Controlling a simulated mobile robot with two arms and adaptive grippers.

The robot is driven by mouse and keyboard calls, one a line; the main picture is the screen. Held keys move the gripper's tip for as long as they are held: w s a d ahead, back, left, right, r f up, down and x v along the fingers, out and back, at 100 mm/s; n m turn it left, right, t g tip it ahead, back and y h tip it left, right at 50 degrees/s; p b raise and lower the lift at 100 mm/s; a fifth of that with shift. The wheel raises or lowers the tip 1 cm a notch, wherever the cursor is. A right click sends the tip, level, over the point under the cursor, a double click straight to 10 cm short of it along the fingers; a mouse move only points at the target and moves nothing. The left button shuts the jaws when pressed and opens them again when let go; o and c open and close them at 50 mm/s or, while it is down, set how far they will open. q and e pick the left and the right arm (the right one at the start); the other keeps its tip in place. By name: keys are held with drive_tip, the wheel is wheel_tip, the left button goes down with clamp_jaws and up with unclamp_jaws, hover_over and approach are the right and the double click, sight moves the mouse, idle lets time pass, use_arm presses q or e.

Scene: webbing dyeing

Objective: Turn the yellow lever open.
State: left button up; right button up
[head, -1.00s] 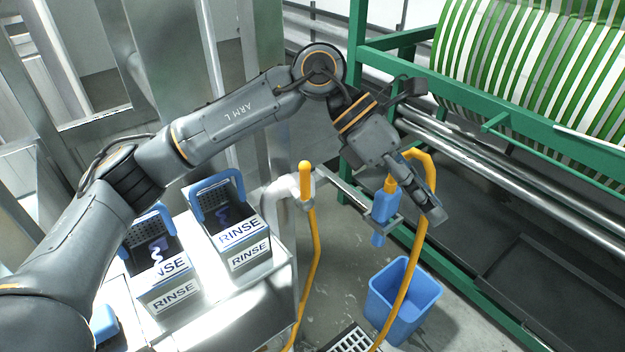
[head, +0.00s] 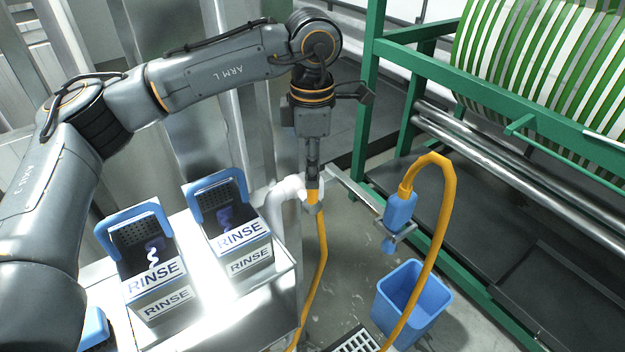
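The yellow lever (head: 313,196) is on the white pipe (head: 287,191) beside the sink counter. Only a small yellow part of it shows, just below my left gripper (head: 312,182). My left gripper points down at the lever, with its fingers over the lever's upper part. The fingers line up edge-on, so I cannot tell whether they are open or shut on it. A yellow hose (head: 322,250) runs down from the pipe below the lever. My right gripper is not in view.
A blue nozzle (head: 400,212) on the yellow hose sits in a metal bracket (head: 355,194) to the right. A blue bucket (head: 385,305) stands below. Two RINSE boxes (head: 247,262) (head: 165,304) stand on the counter. A green frame (head: 372,90) with striped webbing rises at right.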

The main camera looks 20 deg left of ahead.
use_arm(q)
drive_tip(key=shift+f+p, duration=0.5)
drive_tip(key=shift+f, duration=1.9)
clamp_jaws()
